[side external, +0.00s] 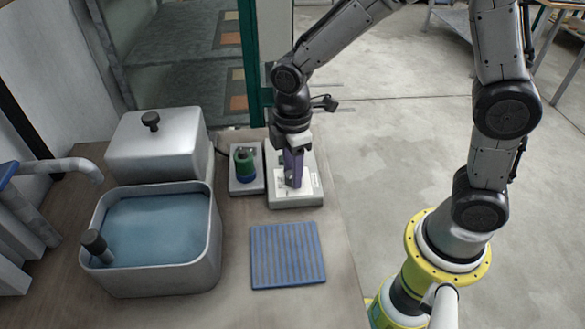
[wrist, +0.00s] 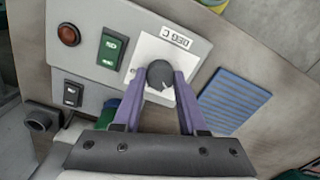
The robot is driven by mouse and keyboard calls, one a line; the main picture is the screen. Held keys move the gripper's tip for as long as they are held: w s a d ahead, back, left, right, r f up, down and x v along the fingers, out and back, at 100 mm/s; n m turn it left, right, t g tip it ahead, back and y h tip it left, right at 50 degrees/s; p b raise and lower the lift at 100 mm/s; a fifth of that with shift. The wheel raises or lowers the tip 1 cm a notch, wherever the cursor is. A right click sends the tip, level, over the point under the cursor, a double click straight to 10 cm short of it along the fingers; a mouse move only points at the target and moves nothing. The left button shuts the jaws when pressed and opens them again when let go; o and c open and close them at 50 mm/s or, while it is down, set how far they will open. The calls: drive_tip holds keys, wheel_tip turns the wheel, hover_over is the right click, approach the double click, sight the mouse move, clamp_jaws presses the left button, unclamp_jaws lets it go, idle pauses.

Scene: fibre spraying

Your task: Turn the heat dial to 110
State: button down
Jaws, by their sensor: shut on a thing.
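The heat dial (wrist: 160,74) is a dark round knob with a pale pointer mark, on a white plate marked "DEG C". The plate is on a grey control box (side external: 312,192). My gripper (wrist: 167,82) has purple fingers, which are shut on the dial from both sides in the wrist view. In the side external view my gripper (side external: 293,180) points down over the box, and its fingers hide the dial. The scale numbers around the dial cannot be read, so its setting cannot be told.
A green and blue item (side external: 244,165) stands on a small grey unit to the left. A water basin (side external: 150,232) and a blue striped mat (side external: 287,255) are nearby.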

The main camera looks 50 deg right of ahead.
drive_tip(key=m, duration=0.4)
drive_tip(key=shift+m, duration=0.3)
drive_tip(key=m, duration=0.3)
drive_tip(key=shift+m, duration=0.3)
drive_tip(key=m, duration=0.3)
drive_tip(key=shift+r+m, duration=0.1)
drive_tip(key=shift+m, duration=2.1)
drive_tip(key=shift+c, duration=2.2)
unclamp_jaws()
